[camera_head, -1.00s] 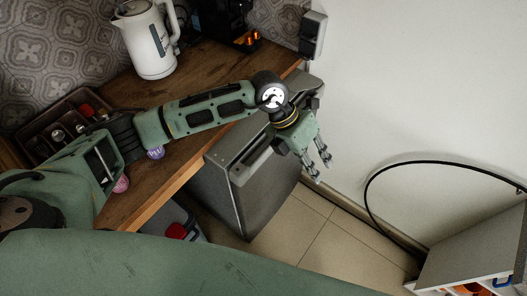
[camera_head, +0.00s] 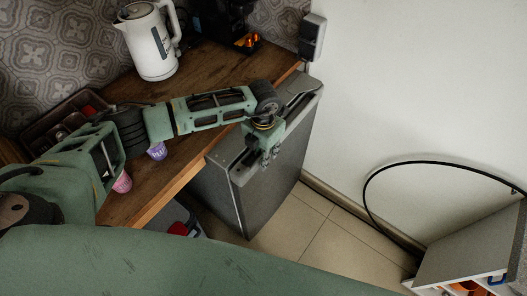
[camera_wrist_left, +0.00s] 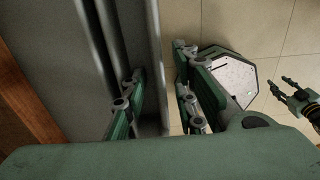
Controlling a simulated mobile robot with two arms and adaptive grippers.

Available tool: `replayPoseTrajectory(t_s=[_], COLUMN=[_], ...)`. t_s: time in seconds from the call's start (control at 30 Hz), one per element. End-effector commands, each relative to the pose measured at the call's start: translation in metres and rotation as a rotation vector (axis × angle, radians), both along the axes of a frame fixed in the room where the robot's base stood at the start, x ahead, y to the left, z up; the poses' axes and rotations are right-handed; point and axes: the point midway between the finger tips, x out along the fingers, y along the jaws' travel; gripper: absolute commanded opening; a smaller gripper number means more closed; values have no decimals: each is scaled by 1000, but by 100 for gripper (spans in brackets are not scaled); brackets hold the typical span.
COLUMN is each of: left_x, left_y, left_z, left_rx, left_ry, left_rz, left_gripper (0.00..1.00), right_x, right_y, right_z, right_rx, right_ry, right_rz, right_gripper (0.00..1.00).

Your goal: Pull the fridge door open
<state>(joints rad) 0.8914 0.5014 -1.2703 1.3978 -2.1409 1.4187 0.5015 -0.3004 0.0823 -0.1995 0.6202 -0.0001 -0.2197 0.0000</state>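The grey fridge (camera_head: 220,190) stands under the end of the wooden counter. Its door (camera_head: 283,180) looks closed, with a dark recess along its top edge. My left gripper (camera_head: 268,157) is at the top of the door, fingers pointing down. In the left wrist view, my left gripper (camera_wrist_left: 160,105) is open, with fingers on both sides of a grey upright edge of the door (camera_wrist_left: 153,50). Contact between the fingers and the edge cannot be told. My right gripper (camera_wrist_left: 281,88) shows only in the left wrist view, at the right, empty with its fingers apart.
On the wooden counter (camera_head: 215,65) stand a white kettle (camera_head: 150,45), a dark appliance (camera_head: 220,20) and two small cups. A white wall (camera_head: 420,80) is on the right. A black cable (camera_head: 400,165) hangs by a grey cabinet (camera_head: 470,250). Tiled floor (camera_head: 310,225) before the door is clear.

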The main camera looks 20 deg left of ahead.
Motion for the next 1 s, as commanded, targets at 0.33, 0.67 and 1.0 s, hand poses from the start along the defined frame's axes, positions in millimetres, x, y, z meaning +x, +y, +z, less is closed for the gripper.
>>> replayPoseTrajectory(t_s=[0.33,0.67,1.0], left_x=[0,0,0], left_y=[0,0,0], left_z=[-1,-1,0], left_rx=[-1,-1,-1], left_ry=[0,0,0], left_rz=[0,0,0], left_gripper=[16,0,0], right_x=[0,1,1], right_y=[0,1,4], right_z=[0,0,0], right_rx=[0,1,5], right_ry=[0,0,0], right_rz=[-1,-1,-2], right_gripper=[40,40,40])
